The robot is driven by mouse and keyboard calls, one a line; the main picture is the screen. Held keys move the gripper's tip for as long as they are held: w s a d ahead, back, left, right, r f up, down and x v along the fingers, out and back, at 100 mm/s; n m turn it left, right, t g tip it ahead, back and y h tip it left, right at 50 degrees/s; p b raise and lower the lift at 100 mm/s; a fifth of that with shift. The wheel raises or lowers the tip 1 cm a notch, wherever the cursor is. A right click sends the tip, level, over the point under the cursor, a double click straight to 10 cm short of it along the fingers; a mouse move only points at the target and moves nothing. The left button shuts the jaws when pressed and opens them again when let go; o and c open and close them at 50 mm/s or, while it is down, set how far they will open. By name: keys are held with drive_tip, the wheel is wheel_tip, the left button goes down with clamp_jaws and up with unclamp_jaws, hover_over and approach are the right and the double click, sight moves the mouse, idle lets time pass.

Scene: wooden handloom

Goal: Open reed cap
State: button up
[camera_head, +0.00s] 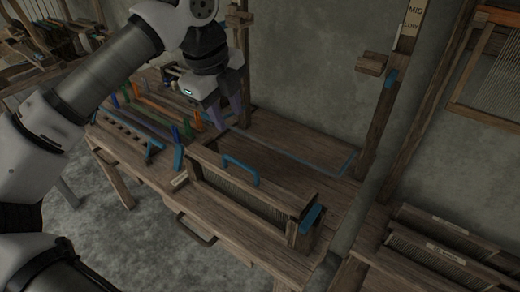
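The reed frame (248,205) is a long wooden box with thin upright wires, standing on the wooden bench. Its cap (275,185) is a wooden bar along the top with a blue handle (240,165). The cap appears to lie on the frame. A blue piece (311,218) sits at the frame's right end, and another blue piece (178,157) stands by its left end. My gripper (231,122) hangs above and behind the frame's left part, apart from the handle. Its two fingers are spread with nothing visible between them.
A blue-outlined area (310,152) behind the frame is empty. A wooden post (385,120) with a height label (413,18) rises at right. More reed frames (445,240) lie at lower right. A drawer handle (196,230) juts from the front.

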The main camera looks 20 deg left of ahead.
drive_tip(key=p, duration=0.3)
approach(237, 161)
drive_tip(key=shift+n+g, duration=0.3)
drive_tip(key=x, duration=0.8)
drive_tip(key=shift+w, duration=0.3)
clamp_jaws()
